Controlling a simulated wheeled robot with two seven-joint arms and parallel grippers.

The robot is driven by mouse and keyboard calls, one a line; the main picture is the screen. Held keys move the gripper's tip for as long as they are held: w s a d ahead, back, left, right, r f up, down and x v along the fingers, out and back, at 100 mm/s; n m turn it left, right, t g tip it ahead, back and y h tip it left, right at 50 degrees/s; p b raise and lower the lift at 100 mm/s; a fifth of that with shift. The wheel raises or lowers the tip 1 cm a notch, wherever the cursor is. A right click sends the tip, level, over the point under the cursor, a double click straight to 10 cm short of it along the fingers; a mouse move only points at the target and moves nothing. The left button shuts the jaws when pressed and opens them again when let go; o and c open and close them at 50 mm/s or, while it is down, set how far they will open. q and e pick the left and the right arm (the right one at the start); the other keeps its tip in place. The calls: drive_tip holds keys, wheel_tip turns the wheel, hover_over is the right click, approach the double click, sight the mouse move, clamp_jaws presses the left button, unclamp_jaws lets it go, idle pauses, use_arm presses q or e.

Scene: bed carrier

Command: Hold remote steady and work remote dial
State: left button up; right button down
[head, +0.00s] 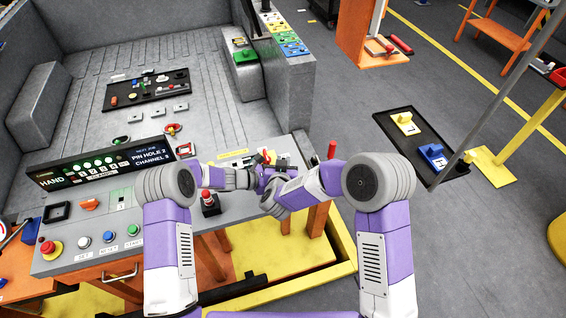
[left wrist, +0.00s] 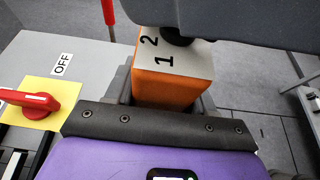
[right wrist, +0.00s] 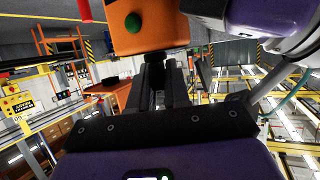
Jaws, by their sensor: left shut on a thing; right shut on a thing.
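The orange remote (left wrist: 172,82) has a pale face with the numbers 1 and 2 and a black dial (left wrist: 176,36). My left gripper (left wrist: 168,100) is shut on the remote's body, with a finger on either side. The right wrist view shows the remote's orange side (right wrist: 138,32) with a green button (right wrist: 133,23). My right gripper (right wrist: 156,88) is shut on the black dial. In the head view my left gripper (head: 256,177) and right gripper (head: 272,182) meet over the console, and the arms mostly hide the remote. Which number the dial points to is hidden.
A red switch (left wrist: 35,99) on a yellow plate sits beside an OFF label. The console holds a display panel (head: 112,163), a small red-topped joystick (head: 208,202) and several buttons. A red lever (head: 332,149) stands right of my grippers.

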drive_tip(key=c, duration=1.2)
unclamp_jaws()
drive_tip(key=shift+d, duration=0.1)
drive_tip(key=shift+o, duration=0.2)
drive_tip(key=d+v, duration=0.1)
drive_tip(key=v, duration=1)
drive_tip(key=shift+s+a, duration=0.45)
drive_tip(key=shift+a, duration=0.05)
drive_tip(key=shift+r, duration=0.1)
use_arm(q)
drive_tip(key=o, duration=1.3)
drive_tip(key=shift+o, duration=0.2)
